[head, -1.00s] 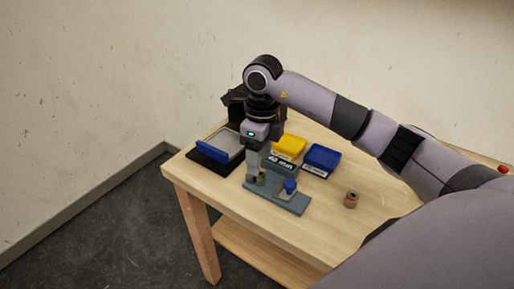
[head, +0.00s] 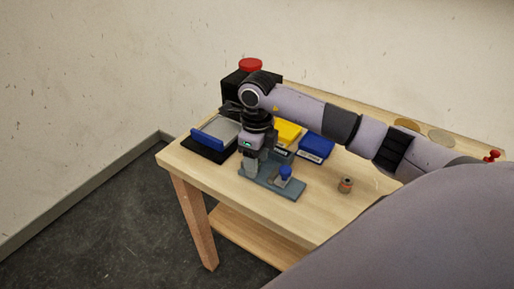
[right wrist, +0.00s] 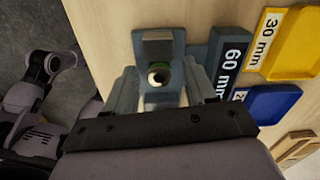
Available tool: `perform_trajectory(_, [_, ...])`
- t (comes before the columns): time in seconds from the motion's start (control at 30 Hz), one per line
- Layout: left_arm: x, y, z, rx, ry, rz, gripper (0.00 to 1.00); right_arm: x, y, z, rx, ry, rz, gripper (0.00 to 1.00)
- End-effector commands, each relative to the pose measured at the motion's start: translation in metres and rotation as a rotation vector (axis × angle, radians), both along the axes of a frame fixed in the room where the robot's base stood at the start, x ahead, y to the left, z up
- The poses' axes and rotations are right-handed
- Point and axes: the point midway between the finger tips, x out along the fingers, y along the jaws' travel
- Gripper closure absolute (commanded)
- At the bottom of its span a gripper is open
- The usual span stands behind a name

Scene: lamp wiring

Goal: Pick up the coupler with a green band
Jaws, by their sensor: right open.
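The coupler with a green band (right wrist: 158,75) stands in a grey-blue fixture in the right wrist view, seen from above with a dark round opening. My right gripper (right wrist: 160,88) is open, with one finger on each side of it; a gap shows by the fingers. In the head view my right gripper (head: 250,168) points down at the left end of the fixture (head: 290,191), and its fingers mostly hide the coupler there. My left gripper does not show in the head view.
A blue-topped piece (head: 285,173) stands on the fixture's right part. Another coupler with an orange band (head: 345,185) stands on the table. Yellow (head: 287,132) and blue (head: 316,146) bins lie behind, and a grey tray (head: 216,133) at left. A red button (head: 250,65) tops a black box.

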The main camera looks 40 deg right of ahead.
Motion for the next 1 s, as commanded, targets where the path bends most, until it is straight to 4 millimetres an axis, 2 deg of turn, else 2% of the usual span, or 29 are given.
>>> perform_trajectory(0.37, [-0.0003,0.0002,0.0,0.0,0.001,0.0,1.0,0.0,-0.0001,-0.0055,-0.001,-0.001,0.0,0.45])
perform_trajectory(0.53, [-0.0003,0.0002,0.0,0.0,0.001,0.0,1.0,-0.0001,0.0001,-0.0053,0.0,0.0,0.0,1.0])
perform_trajectory(1.0, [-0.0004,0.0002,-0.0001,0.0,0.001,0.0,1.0,-0.0001,-0.0004,-0.005,0.001,-0.002,0.0,1.0])
